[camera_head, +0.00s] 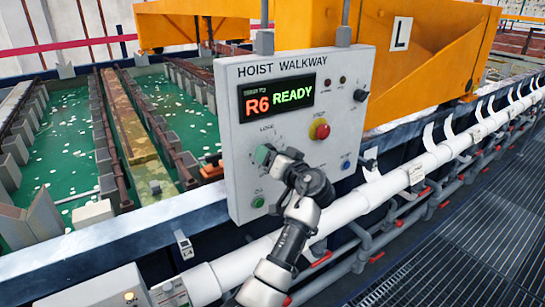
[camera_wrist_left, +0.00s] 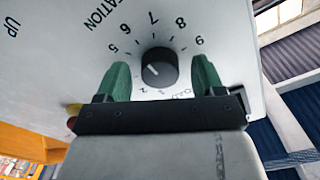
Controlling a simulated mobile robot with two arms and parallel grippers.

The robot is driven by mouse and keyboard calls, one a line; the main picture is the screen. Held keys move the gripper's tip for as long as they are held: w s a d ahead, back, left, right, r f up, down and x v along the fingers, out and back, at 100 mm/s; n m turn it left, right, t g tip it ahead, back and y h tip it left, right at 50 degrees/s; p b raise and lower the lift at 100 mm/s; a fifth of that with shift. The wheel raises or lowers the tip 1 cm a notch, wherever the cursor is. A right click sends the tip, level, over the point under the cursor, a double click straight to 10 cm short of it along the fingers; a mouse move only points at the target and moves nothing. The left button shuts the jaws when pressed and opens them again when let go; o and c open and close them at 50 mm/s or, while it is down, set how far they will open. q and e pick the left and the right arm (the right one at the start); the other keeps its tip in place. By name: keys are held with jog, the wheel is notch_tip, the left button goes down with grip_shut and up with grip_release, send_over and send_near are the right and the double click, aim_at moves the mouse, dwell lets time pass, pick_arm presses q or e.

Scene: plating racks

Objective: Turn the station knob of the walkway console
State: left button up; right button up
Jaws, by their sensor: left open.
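The walkway console (camera_head: 235,100) is a pale upright panel headed HOIST WALKWAY; its display reads R6 READY. In the left wrist view, the station knob (camera_wrist_left: 159,68) is round and black with a pale pointer line, on a numbered dial with part of the word STATION showing. My left gripper (camera_head: 267,155) is at the console's lower middle in the head view, its green fingers open. In the wrist view (camera_wrist_left: 160,80) the fingers stand one on each side of the knob, with a small gap to both sides. The gripper and wrist hide the knob in the head view. My right gripper is not in view.
A red button on a yellow base (camera_head: 319,129) sits right of the gripper, with a blue button (camera_head: 346,164) lower right and a green one (camera_head: 258,201) below. A white pipe (camera_head: 360,196) runs below the console. Green tanks (camera_head: 60,130) lie left.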

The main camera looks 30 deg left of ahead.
pick_arm(q)
jog(key=b+v, duration=0.4)
jog(key=v, duration=0.6)
jog(key=shift+s+d, duration=0.15)
jog(key=shift+d, duration=0.15)
jog(key=shift+f, duration=0.15)
